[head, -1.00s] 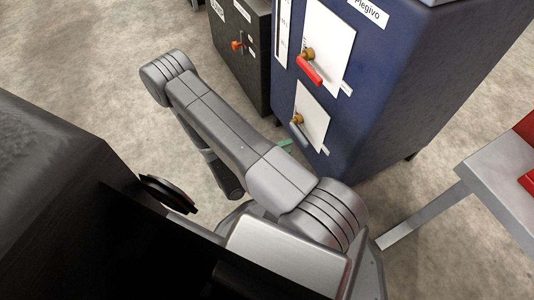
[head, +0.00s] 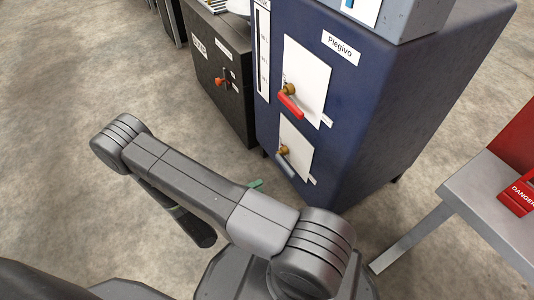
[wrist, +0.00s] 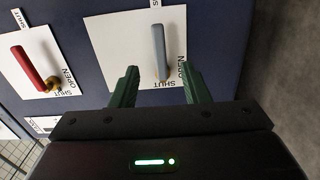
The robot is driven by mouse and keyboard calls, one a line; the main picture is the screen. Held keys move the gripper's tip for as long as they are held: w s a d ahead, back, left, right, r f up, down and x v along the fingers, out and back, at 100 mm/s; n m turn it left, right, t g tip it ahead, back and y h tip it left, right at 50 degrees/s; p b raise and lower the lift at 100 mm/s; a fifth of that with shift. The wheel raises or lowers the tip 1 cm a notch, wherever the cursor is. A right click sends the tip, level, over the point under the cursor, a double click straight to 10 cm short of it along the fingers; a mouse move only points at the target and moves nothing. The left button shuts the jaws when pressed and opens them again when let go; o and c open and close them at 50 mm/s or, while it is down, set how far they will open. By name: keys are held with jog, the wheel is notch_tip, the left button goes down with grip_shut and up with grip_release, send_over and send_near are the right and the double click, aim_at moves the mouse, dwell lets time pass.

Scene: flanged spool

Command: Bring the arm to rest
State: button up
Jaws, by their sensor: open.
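My arm (head: 190,185) is folded across the middle of the head view, its elbow at the left. My gripper shows in the wrist view (wrist: 160,86) as two green fingers, apart, with nothing between them. In the head view only a bit of green fingertip (head: 256,184) shows past the arm. A blue-grey handle (head: 286,165) on the lower white plate of the blue cabinet (head: 350,120) is in front of the fingers; it also shows in the wrist view (wrist: 160,52), apart from them. A red handle (head: 291,106) sits on the upper plate and slants.
A dark cabinet (head: 216,60) with a red-orange knob (head: 221,82) stands left of the blue one. A grey bench (head: 480,195) with a red "DANGER" item (head: 521,196) is at the right. The concrete floor (head: 60,90) at the left is clear.

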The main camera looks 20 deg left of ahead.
jog(key=shift+w+d, duration=0.1)
jog(key=shift+b+x, duration=1.75)
jog(key=shift+x, duration=4.9)
jog(key=shift+p+v, duration=0.3)
jog(key=shift+v, duration=0.65)
jog(key=p, duration=0.3)
send_near(287, 172)
jog(key=b+x, duration=0.4)
jog(key=x, duration=0.7)
jog(key=shift+d, duration=0.15)
jog(key=shift+r+n, duration=0.75)
jog(key=shift+n, duration=0.25)
